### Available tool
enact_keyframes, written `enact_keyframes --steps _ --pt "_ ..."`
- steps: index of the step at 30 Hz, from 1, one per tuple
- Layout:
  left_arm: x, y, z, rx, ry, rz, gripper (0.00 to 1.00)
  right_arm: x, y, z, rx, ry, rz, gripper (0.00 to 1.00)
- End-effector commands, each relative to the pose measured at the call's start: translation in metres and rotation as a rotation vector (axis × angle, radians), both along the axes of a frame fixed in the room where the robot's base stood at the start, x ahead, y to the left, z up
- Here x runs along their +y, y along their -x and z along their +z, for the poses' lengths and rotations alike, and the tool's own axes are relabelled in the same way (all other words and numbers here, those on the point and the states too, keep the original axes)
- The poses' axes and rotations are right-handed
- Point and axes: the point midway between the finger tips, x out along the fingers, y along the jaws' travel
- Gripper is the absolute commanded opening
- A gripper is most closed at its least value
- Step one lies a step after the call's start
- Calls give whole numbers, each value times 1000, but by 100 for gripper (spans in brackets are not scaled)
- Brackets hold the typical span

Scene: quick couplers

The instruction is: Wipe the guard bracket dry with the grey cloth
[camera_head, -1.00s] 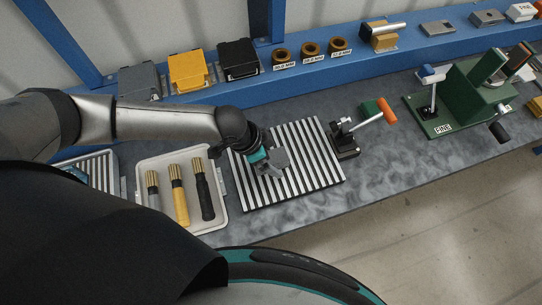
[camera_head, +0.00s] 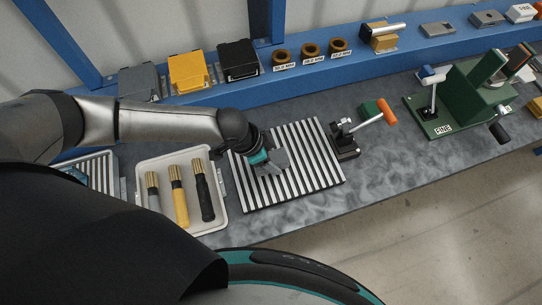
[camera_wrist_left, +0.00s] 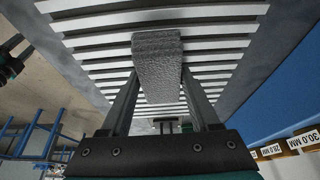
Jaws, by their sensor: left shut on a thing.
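My left gripper (camera_head: 268,162) is low over the black-and-white slatted plate (camera_head: 318,172). In the left wrist view my left gripper (camera_wrist_left: 160,85) is shut on a thick grey, rough-textured piece, which looks like the grey cloth (camera_wrist_left: 157,58). The cloth also shows as a small grey patch (camera_head: 279,158) in the head view. It lies over the slats; whether it touches them I cannot tell. I cannot make out for sure which thing is the guard bracket.
A white tray (camera_head: 223,219) with several brushes is left of the plate. A toggle clamp with an orange handle (camera_head: 388,111) stands at its right. A green fixture (camera_head: 480,88) is farther right. Bins and brass rings (camera_head: 310,51) line the blue shelf (camera_head: 260,87) behind.

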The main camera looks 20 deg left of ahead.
Motion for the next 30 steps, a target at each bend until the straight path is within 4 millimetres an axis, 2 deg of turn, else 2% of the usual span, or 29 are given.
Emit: enact_keyframes --steps 1,6,7,15,30 --pt "0 0 0 0 0 0 24 0 0 0 0 0 0 50" --pt "0 0 0 0 0 0 6 0 0 0 0 0 0 50" --pt "0 0 0 0 0 0 65 0 0 0 0 0 0 50" --pt "0 0 0 0 0 0 96 0 0 0 0 0 1 50" --pt "0 0 6 0 0 1 97 1 0 7 0 -1 1 50"
